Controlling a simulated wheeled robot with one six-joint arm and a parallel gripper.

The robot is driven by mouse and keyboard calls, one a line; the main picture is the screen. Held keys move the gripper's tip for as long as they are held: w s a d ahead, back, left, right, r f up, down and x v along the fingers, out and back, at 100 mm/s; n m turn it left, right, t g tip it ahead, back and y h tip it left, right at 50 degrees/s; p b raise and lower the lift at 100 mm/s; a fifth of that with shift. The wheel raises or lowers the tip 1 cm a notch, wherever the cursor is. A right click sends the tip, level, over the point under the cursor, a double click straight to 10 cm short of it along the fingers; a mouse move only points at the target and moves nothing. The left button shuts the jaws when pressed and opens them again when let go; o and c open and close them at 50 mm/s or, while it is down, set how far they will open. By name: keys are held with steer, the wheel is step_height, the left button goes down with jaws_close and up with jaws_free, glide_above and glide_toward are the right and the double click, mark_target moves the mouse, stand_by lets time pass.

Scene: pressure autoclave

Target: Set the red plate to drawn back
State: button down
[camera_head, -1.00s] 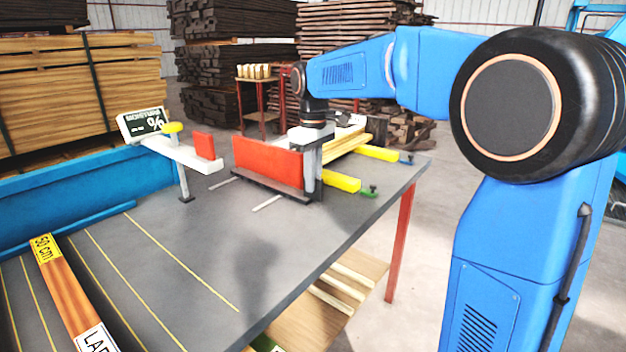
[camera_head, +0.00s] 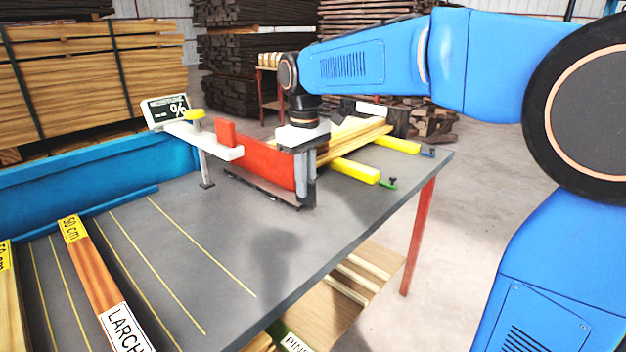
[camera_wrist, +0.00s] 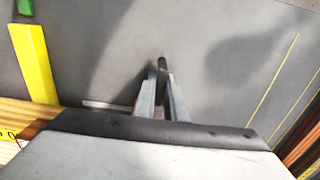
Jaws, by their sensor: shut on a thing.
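The red plate (camera_head: 270,163) stands upright on a dark base on the grey table. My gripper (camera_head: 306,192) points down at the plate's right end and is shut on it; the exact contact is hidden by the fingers. In the wrist view, my fingers (camera_wrist: 163,80) are close together over the grey table, and only a thin red sliver shows beside them.
A moisture display (camera_head: 166,111) stands at the back left. Yellow bars (camera_head: 355,171) and wooden boards (camera_head: 355,140) lie right of my gripper. A board labelled LARCH (camera_head: 92,272) lies at the front left. The table middle (camera_head: 225,235) is clear.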

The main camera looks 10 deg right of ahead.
steer(key=shift+s+a, duration=0.15)
steer(key=c, duration=1.8)
jaws_free()
steer(key=shift+a, duration=0.1)
step_height(320, 180, up, 17)
steer(key=shift+r, duration=0.2)
steer(key=s+d+f+m+t, duration=0.1)
steer(key=s+d+f+m, duration=0.1)
steer(key=s+d+f, duration=0.3)
steer(key=s+d+f+m+t, duration=0.2)
steer(key=s+d+f, duration=0.4)
steer(key=s+f, duration=0.6)
steer(key=s+d+f+m+t, duration=0.1)
steer(key=s+d+f+m, duration=0.2)
steer(key=s+f, duration=0.6)
step_height(320, 180, down, 3)
steer(key=shift+s+d+f+t, duration=0.2)
steer(key=shift+s+d+t, duration=0.2)
steer(key=shift+d, duration=0.75)
